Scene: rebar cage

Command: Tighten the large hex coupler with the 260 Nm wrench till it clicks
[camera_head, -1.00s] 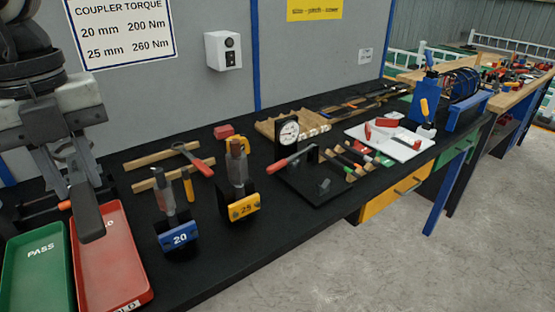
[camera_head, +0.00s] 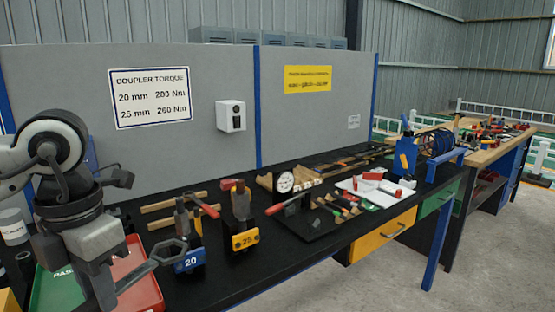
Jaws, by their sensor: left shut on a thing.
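The large coupler (camera_head: 240,204) stands upright in the black stand with the yellow 25 label (camera_head: 244,240). A smaller coupler (camera_head: 181,222) stands left of it, in the stand with the blue 20 label (camera_head: 190,261). My left gripper (camera_head: 104,285) is at the lower left, over the trays, shut on a grey wrench. The wrench's hexagonal ring end (camera_head: 168,252) points right, beside the 20 stand and apart from the large coupler. No torque marking on it can be read. Another wrench with a red handle (camera_head: 206,207) lies on timber strips behind. My right gripper is out of view.
A green PASS tray (camera_head: 57,292) and a red tray (camera_head: 140,290) lie at the bench's left. A dial gauge tester (camera_head: 285,183), a white tray (camera_head: 378,190) and a blue machine (camera_head: 405,155) stand right. Black bench top before the 25 stand is clear.

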